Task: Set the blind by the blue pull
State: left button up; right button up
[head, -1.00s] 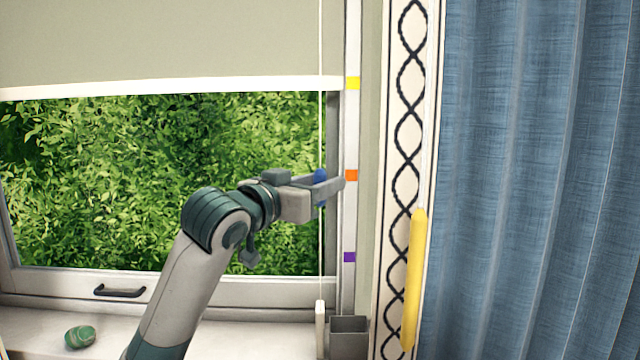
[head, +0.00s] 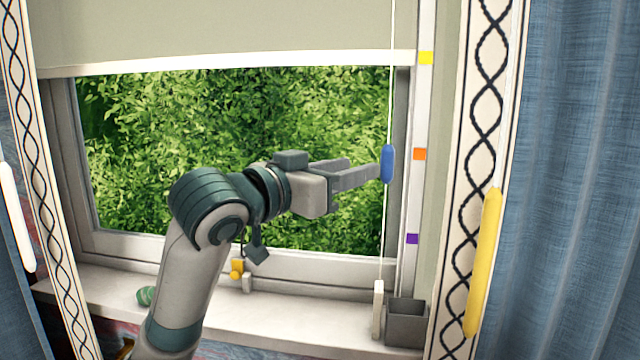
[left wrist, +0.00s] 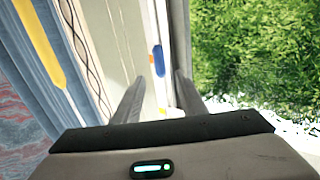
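The blue pull (head: 387,164) hangs on a thin white cord at the right side of the window, level with a point just below the orange mark (head: 420,154). The beige blind (head: 230,30) is partly lowered; its white bottom bar (head: 240,63) is about level with the yellow mark (head: 426,58). A purple mark (head: 412,239) is lower on the strip. My left gripper (head: 364,167) is open and empty, just left of the pull. In the left wrist view the pull (left wrist: 158,60) shows beyond the parted fingertips (left wrist: 159,78). My right gripper is out of view.
A grey open box (head: 406,322) and a white upright piece (head: 378,310) stand at the sill's right end. A green stone (head: 146,296) and a small yellow item (head: 237,268) are on the sill.

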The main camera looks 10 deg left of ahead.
pick_arm(q)
jog(key=v, duration=0.6)
jog(key=shift+s+a+b, duration=0.2)
jog(key=shift+s+b, duration=0.05)
jog(key=shift+b, duration=0.05)
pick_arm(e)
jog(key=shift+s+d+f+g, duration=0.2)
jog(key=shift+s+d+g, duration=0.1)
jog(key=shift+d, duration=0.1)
